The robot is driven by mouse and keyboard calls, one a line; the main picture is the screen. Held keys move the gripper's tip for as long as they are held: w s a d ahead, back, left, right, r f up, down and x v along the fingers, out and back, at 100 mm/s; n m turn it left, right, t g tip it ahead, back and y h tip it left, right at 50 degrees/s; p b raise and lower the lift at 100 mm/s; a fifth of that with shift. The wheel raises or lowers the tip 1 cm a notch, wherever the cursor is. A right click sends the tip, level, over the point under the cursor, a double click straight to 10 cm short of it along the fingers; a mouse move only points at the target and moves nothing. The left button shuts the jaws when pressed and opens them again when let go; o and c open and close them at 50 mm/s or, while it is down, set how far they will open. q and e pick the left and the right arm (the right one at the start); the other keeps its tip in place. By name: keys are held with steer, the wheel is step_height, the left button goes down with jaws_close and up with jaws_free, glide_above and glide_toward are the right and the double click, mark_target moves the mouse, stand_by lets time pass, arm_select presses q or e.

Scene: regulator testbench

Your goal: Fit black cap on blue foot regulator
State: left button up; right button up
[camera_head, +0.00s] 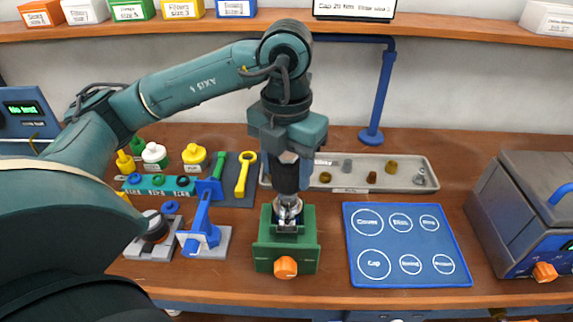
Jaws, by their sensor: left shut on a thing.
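My left gripper (288,158) comes down from above at the middle of the bench and is shut on the black cap (286,179), a dark cylinder pointing down. Directly below it a silver regulator body (288,208) stands upright in the green vise (286,250) with an orange knob. The cap's lower end meets the top of the silver body in this view; I cannot tell whether they touch. The regulator's foot is mostly hidden in the vise, so its blue colour is not clear. My right gripper is not in view.
A blue mat (410,281) with labelled circles lies right of the vise, empty. A grey tray (424,165) with small parts is behind. A blue press-like fixture (203,232) and a grey stand (151,246) are left. A grey machine (530,190) stands far right.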

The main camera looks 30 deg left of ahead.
mark_target(286, 190)
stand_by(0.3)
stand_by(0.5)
arm_select(q)
steer(key=shift+f+b, duration=0.35)
steer(key=shift+b, duration=0.15)
steer(key=shift+f, duration=0.15)
steer(key=shift+f+b, duration=0.55)
steer(key=shift+b, duration=0.25)
steer(key=shift+f+b, duration=0.65)
steer(key=shift+b, duration=0.05)
steer(key=shift+f+b, duration=1.1)
steer(key=shift+b, duration=0.05)
stand_by(1.1)
